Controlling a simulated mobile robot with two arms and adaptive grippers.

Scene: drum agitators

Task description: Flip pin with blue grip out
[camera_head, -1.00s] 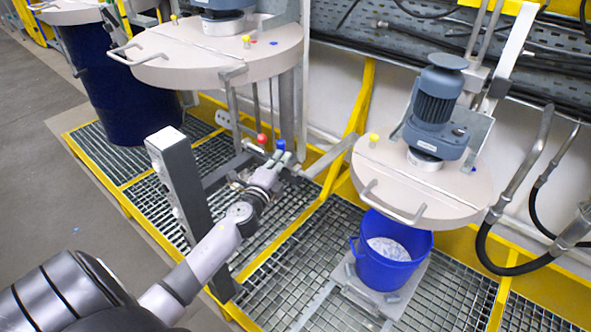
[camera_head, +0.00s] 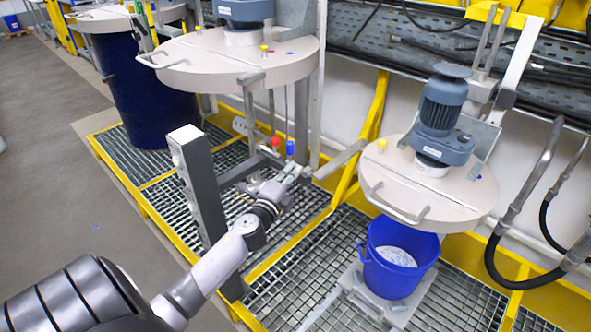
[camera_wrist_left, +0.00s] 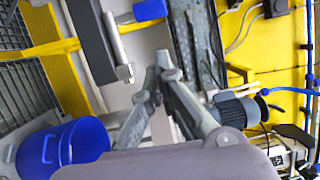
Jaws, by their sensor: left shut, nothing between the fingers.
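The pin with the blue grip (camera_head: 290,148) stands upright in the head view, just right of the pin with the red grip (camera_head: 275,142), on the grey frame by the post. My left gripper (camera_head: 302,171) is shut and empty, just below and to the right of the blue grip, apart from it in the picture. In the left wrist view the fingertips (camera_wrist_left: 164,66) are together with nothing between them. The blue grip (camera_wrist_left: 150,10) shows there at the top, beyond the fingertips. My right gripper is in neither view.
A grey upright post (camera_head: 200,185) stands left of my left gripper. A blue bucket (camera_head: 398,275) with pale contents stands under the right lid (camera_head: 445,200). A larger lid (camera_head: 215,65) is above and behind the pins. Yellow-edged grating (camera_head: 300,265) lies below.

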